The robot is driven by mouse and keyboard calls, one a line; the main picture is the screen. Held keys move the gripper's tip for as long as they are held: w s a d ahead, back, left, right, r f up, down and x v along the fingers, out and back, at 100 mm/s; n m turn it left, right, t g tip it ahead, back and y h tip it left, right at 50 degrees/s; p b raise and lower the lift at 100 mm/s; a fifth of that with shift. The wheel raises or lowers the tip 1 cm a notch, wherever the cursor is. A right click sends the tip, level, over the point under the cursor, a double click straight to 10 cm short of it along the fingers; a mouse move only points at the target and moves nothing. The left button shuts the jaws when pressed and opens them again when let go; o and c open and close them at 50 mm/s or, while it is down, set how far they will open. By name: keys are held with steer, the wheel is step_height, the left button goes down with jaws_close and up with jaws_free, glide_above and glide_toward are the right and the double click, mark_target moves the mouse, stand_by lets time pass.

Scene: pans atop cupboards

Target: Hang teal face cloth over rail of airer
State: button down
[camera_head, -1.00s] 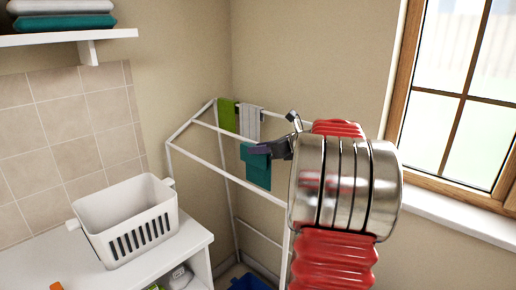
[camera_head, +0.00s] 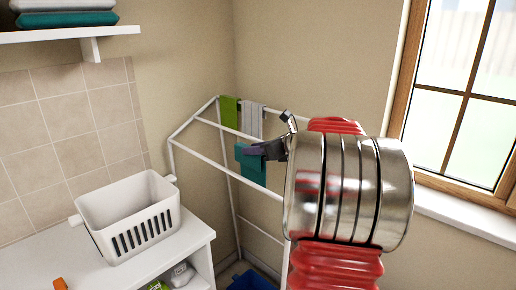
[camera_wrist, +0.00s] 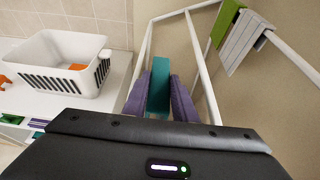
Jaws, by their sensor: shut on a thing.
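The teal face cloth (camera_head: 251,167) hangs from my gripper (camera_head: 262,150) at the airer. In the wrist view the cloth (camera_wrist: 159,88) is pinched between the two purple fingers of my gripper (camera_wrist: 160,98). It lies between two white rails in that view; whether it touches a rail I cannot tell. The white airer (camera_head: 190,151) stands in the corner. A green cloth (camera_head: 229,110) and a light grey cloth (camera_head: 251,119) hang over its back rail. The lower part of the held cloth shows beside the front rail in the head view.
A white basket (camera_head: 128,215) stands on the white counter at left; the wrist view shows an orange item (camera_wrist: 77,67) in it. A shelf (camera_head: 66,36) with folded cloths is above. A window (camera_head: 462,95) is at right. A blue container (camera_head: 250,281) is on the floor.

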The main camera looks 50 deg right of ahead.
mark_target(235, 174)
steer(key=shift+a, duration=2.65)
steer(key=shift+f, duration=3.4)
steer(key=c, duration=1.4)
jaws_free()
steer(key=shift+o, duration=0.2)
steer(key=shift+s, duration=0.1)
steer(key=v, duration=1.3)
steer(key=shift+s+a+r, duration=0.1)
steer(key=shift+s+r, duration=0.05)
steer(key=shift+s, duration=0.1)
